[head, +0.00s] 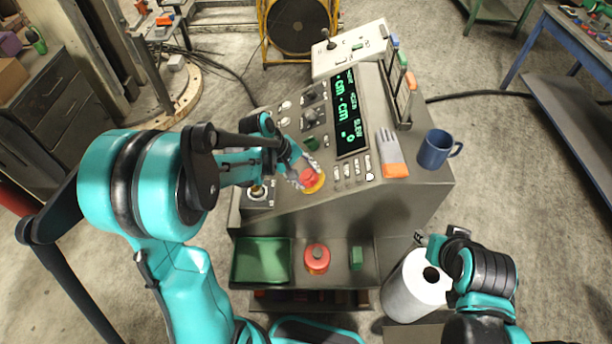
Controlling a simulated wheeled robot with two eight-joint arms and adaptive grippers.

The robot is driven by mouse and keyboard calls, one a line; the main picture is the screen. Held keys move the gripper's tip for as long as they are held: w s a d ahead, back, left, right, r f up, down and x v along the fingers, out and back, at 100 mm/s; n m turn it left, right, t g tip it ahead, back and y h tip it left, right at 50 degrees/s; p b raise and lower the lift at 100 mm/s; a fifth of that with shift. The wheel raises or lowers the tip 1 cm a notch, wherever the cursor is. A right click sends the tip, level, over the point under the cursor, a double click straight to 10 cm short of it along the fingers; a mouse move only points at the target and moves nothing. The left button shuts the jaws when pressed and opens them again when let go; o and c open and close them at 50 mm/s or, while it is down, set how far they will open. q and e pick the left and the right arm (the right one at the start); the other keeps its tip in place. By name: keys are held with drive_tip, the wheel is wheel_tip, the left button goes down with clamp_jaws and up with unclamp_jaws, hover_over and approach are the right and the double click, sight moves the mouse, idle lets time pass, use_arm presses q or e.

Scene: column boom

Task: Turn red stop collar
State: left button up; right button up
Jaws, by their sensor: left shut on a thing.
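The red stop collar (309,181) sits on a yellow ring on the sloped face of the grey console (400,205), near its lower edge. My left gripper (306,174) reaches it from the upper left. Its fingers are shut on the red collar, one on each side, and partly cover it. My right gripper (420,238) is at the lower right, beside the console and above a white roll. It is small and partly hidden by its own arm, so its opening cannot be made out.
A green display (348,112) and several knobs and keys lie around the collar. The shelf below holds a green tray (262,260) and another red knob (317,258). The white roll (412,291) stands below right.

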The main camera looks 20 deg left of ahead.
use_arm(q)
drive_tip(key=shift+m, duration=0.4)
drive_tip(key=o, duration=1.2)
drive_tip(key=shift+c, duration=0.2)
drive_tip(key=v, duration=1.2)
drive_tip(key=shift+f, duration=0.1)
